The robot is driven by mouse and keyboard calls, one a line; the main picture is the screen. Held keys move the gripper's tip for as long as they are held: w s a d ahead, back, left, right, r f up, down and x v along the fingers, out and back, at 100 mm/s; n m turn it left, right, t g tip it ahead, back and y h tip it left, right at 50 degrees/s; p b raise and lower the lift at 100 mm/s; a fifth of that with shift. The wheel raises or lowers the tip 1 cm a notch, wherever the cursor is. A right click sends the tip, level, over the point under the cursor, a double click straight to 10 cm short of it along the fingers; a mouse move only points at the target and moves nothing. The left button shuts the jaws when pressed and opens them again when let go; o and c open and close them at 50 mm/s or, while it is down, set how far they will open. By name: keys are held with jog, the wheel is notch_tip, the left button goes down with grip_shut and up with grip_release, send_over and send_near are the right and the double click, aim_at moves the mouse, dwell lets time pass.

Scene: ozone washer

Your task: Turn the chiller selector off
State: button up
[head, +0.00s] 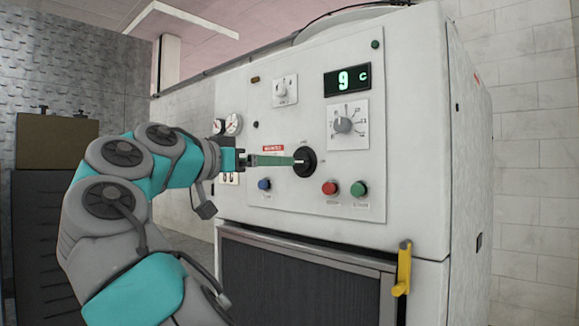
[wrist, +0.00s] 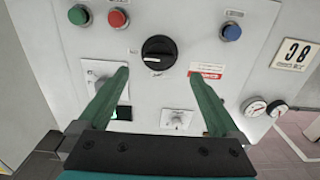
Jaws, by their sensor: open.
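A black rotary selector (head: 304,162) sits on the white front panel of the machine, below the temperature dial. It also shows in the wrist view (wrist: 159,52), where its grip bar looks roughly level. The small labels are unreadable, so I cannot confirm from text that this is the chiller selector. My gripper (head: 291,161) reaches in from the left, its green fingers pointing at the black selector. In the wrist view my gripper (wrist: 158,75) is open and empty, fingers spread wide, with the selector centred beyond the tips. I cannot tell whether a finger touches it.
Red (head: 329,188), green (head: 358,188) and blue (head: 264,184) buttons sit below. A grey dial (head: 343,125), a display (head: 347,80) reading 9 C and a small white switch (head: 285,90) are above. Gauges (head: 233,124) are left. A yellow handle (head: 404,270) sticks out below.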

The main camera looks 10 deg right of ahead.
aim_at(298, 162)
jog(key=x, duration=0.7)
jog(key=shift+w+d+b, duration=0.25)
jog(key=shift+d+b, duration=0.05)
jog(key=shift+c, duration=0.2)
jog(key=c, duration=1.3)
jog(key=shift+c, duration=0.2)
